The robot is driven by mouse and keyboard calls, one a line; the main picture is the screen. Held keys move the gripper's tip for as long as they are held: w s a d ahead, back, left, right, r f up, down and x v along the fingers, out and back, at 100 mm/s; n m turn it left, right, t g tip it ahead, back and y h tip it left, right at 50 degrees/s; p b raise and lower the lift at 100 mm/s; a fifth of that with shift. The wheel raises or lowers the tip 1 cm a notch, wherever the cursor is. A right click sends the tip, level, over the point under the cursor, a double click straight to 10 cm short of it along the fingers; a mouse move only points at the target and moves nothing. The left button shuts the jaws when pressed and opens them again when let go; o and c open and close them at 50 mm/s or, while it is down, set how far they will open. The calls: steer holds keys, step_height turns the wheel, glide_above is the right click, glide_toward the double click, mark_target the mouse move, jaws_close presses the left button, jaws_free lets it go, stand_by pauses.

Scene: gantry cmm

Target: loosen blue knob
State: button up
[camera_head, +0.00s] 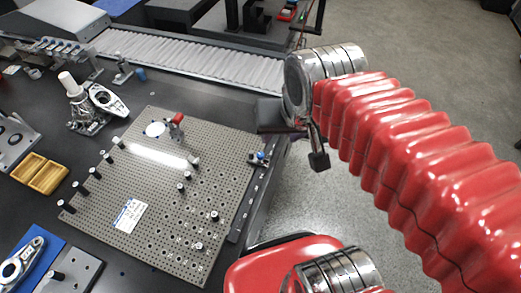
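A small blue knob (261,155) sits on a dark and silver fitting at the right edge of the grey perforated plate (225,190). My red, ribbed arm reaches in from the right and ends in a silver wrist above and to the right of the knob. My gripper (270,115) seems to be the dark block at the left of the wrist, apart from the knob in the picture. Its fingers cannot be made out, so its opening is unclear. A small black piece (318,161) hangs below the wrist. Nothing visibly covers the knob.
A red-topped clamp (177,120) and several black-and-silver pegs stand on the plate. A silver part (85,105) stands on the dark table at the left, near a wooden tray (40,174). A ribbed cover (190,58) runs along the back. Open floor lies right of the table.

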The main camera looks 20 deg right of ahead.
steer(key=w+f+m+g, duration=0.3)
steer(key=w+f+m, duration=0.2)
steer(key=w+m, duration=0.4)
steer(key=m+g, duration=0.2)
steer(key=m, duration=0.7)
glide_above(260, 155)
step_height(260, 155, down, 9)
steer(key=shift+f, duration=0.15)
step_height(260, 155, down, 14)
steer(key=shift+r, duration=0.2)
steer(key=shift+c, duration=0.5)
steer(key=shift+d, duration=0.1)
jaws_close()
